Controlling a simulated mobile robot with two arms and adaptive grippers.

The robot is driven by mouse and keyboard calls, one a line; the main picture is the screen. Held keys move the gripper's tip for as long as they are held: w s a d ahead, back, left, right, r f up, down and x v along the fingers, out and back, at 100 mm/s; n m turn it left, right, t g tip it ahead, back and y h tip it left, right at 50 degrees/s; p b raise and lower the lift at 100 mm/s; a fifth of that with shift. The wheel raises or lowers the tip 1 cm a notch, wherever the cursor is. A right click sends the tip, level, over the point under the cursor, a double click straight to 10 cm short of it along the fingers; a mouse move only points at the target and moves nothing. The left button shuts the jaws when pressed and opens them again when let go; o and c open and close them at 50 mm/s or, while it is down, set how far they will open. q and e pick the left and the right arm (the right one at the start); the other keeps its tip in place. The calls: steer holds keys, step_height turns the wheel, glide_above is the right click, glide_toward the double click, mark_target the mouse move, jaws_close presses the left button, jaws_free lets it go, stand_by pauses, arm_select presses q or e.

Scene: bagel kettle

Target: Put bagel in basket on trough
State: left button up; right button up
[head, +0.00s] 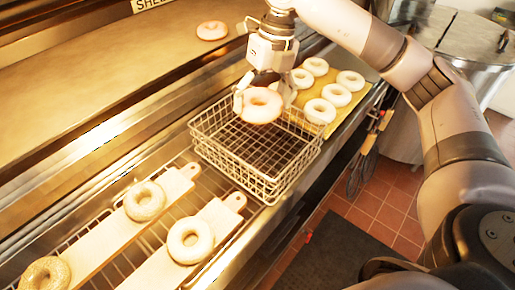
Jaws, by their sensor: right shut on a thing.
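My right gripper (262,92) is shut on a pale pinkish bagel (262,106). It holds the bagel over the far part of a wire basket (268,186), near the height of the basket's rim. The basket's mesh floor shows no bagel lying on it. The basket sits on the metal trough (230,247), along its right side. My left gripper does not show.
Several pale bagels (336,94) lie on a yellow board (366,92) beyond the basket. Two wooden boards with bagels (190,240) lie on a rack at the lower left. Another bagel (212,31) lies on the upper metal shelf (110,62). A large metal pot (475,45) stands at the right.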

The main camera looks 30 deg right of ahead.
mark_target(271, 92)
steer(key=d+m, duration=0.1)
steer(key=m, duration=0.1)
steer(key=d+m+t, duration=0.1)
steer(key=m, duration=0.2)
steer(key=w+d+m, duration=0.1)
steer(key=m, duration=0.2)
steer(key=shift+w+r, duration=0.1)
steer(key=shift+r, duration=0.05)
steer(key=w+d+m+t+h, duration=0.1)
steer(key=d+m+h, duration=0.35)
steer(key=m, duration=0.95)
steer(key=shift+y, duration=0.75)
steer(key=f, duration=0.5)
steer(key=d+f, duration=0.1)
steer(key=f, duration=0.8)
steer(key=shift+d+f, duration=0.2)
steer(key=shift+f, duration=0.15)
step_height(271, 92, down, 5)
steer(key=shift+w+r, duration=0.1)
steer(key=shift+f, duration=0.3)
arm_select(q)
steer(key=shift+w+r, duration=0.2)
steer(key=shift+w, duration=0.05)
